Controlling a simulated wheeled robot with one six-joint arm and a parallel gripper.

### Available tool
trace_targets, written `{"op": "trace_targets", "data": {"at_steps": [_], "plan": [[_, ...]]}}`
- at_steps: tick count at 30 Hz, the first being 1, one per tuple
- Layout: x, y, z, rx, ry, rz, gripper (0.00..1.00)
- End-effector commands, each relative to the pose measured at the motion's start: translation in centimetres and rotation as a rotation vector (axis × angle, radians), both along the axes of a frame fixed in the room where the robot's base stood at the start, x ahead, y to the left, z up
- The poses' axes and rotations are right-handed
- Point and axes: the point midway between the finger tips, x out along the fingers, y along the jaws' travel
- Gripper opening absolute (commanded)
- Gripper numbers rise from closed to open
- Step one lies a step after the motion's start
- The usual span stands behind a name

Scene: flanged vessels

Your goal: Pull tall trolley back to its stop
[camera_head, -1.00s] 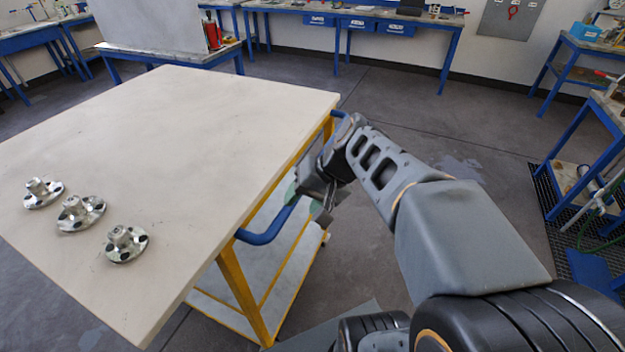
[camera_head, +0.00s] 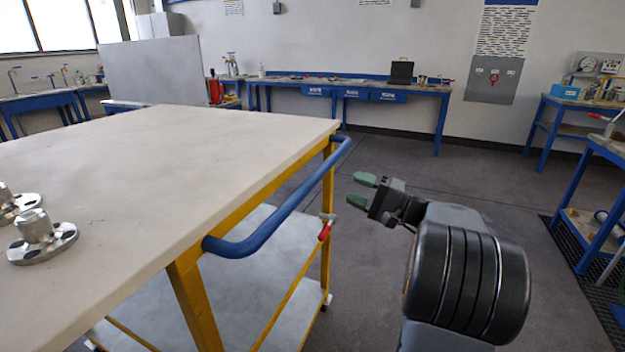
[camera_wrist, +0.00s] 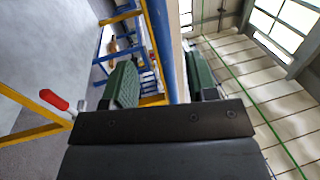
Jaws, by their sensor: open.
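The tall trolley has a pale worktop (camera_head: 190,150), a yellow frame (camera_head: 196,305) and a blue handle (camera_head: 285,211) along its right side. The handle also shows in the wrist view (camera_wrist: 160,45), running up the picture between the two finger pads. My gripper (camera_head: 361,191) is open and empty, with green pads. In the head view it is to the right of the handle, apart from it, with its fingers pointing left. A red-gripped lever (camera_head: 325,231) is on the trolley's right-hand yellow leg, below the handle; its red grip also shows in the wrist view (camera_wrist: 54,99).
Metal flanged parts (camera_head: 42,238) stand on the worktop at the left. A grey lower shelf (camera_head: 240,275) is inside the frame. Blue workbenches (camera_head: 443,110) line the back wall, and another bench (camera_head: 602,172) stands at right. Clear floor lies behind my gripper.

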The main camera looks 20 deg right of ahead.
Motion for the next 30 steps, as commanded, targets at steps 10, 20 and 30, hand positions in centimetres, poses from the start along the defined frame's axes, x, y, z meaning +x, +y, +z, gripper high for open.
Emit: {"op": "trace_targets", "data": {"at_steps": [10,20,30], "plan": [[4.8,4.7,1.4,-0.002,0.0,0.006,0.53],[7.9,7.5,2.1,-0.001,0.003,0.004,0.53],[8.7,8.1,2.4,0.0,0.003,0.002,0.53]]}}
